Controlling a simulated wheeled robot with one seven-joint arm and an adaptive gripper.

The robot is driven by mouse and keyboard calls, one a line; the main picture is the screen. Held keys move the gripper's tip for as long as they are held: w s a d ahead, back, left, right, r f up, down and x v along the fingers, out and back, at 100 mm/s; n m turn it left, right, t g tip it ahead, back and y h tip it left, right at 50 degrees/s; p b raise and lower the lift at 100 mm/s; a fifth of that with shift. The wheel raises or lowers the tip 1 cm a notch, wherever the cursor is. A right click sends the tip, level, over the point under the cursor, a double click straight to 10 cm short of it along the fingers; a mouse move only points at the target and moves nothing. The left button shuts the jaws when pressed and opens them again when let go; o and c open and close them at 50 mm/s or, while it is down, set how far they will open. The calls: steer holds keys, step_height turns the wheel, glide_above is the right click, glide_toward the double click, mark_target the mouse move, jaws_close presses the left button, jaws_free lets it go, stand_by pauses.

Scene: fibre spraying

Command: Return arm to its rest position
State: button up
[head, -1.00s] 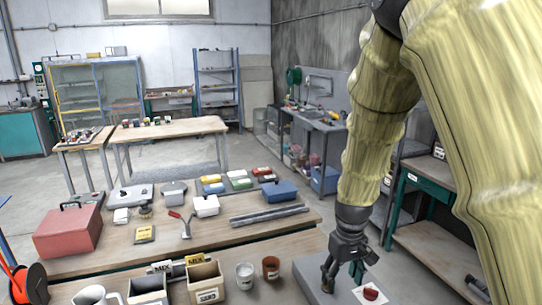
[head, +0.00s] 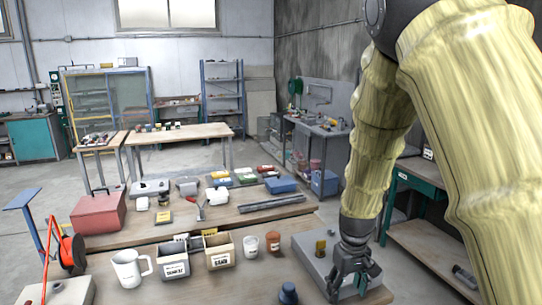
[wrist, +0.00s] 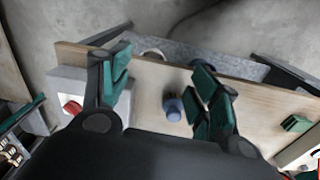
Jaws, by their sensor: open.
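My gripper (head: 352,284) hangs from the yellow-covered arm at the right of the head view, low over the front bench beside a grey box (head: 308,240). I cannot tell how high it is above the surface. In the wrist view my gripper (wrist: 162,75) has its green-padded fingers spread wide, with nothing held between them. A small blue knob-like object (wrist: 172,106) shows below the gap, near the right finger; a blue object (head: 288,293) also stands at the front edge in the head view.
A white mug (head: 130,268), two labelled bins (head: 220,250), a white cup (head: 250,245) and a brown cup (head: 273,241) stand left of my gripper. In the wrist view a pale box with a red button (wrist: 72,107) lies beside the left finger. A green-framed bench (head: 415,185) is at right.

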steer(key=s+d+f+b, duration=0.15)
steer(key=s+f, duration=0.25)
steer(key=f, duration=0.6)
steer(key=s+d+f+m+b, duration=0.15)
steer(key=s+f, duration=0.25)
steer(key=f, duration=0.5)
steer(key=s+d+f+b, duration=0.15)
steer(key=s+f, duration=0.25)
steer(key=f, duration=0.6)
steer(key=s+a+f+m+b, duration=0.1)
steer(key=s+f+b, duration=0.1)
steer(key=s+f, duration=0.5)
steer(key=s+f+m+b, duration=0.1)
steer(key=s+f, duration=0.5)
steer(key=s, duration=0.9)
steer(key=shift+a+f+b, duration=0.4)
steer(key=shift+b, duration=0.25)
